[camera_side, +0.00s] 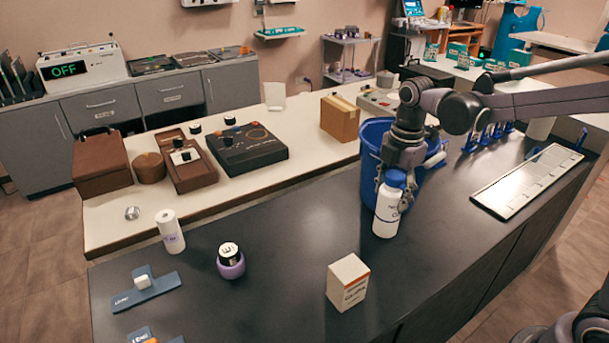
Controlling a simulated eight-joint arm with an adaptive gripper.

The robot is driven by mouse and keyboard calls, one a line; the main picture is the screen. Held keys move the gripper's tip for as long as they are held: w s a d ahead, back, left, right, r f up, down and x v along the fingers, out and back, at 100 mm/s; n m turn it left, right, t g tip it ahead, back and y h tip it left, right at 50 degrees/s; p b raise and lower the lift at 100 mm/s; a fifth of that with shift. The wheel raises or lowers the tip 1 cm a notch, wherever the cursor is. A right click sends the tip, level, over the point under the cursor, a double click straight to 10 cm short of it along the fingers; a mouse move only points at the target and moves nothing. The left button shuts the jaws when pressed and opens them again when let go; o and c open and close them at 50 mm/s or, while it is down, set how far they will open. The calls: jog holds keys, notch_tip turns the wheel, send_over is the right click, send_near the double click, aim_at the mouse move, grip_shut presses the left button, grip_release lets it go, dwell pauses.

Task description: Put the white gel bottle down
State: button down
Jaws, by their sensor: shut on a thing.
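The white gel bottle (386,213) with a blue cap is upright at the dark counter, in front of the blue bin. My gripper (389,180) points down from above and is shut on the bottle around its cap and upper part. The bottle's base is at or very near the counter top (300,222); I cannot tell if it touches. The far sides of the bottle and the fingers are partly hidden.
A blue bin (373,140) stands right behind the bottle. A white and orange box (347,283), a purple-based round container (230,262) and a white roll (170,232) stand to the left. A flat white panel (530,180) lies at right. The counter between bottle and round container is clear.

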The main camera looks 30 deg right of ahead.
jog(key=w+a+f, duration=0.2)
jog(key=a+f, duration=0.1)
jog(key=f, duration=0.3)
jog(key=shift+a+f, duration=0.3)
jog(key=shift+a, duration=0.1)
jog(key=shift+c, duration=2.3)
grip_release()
jog(key=shift+f, duration=0.1)
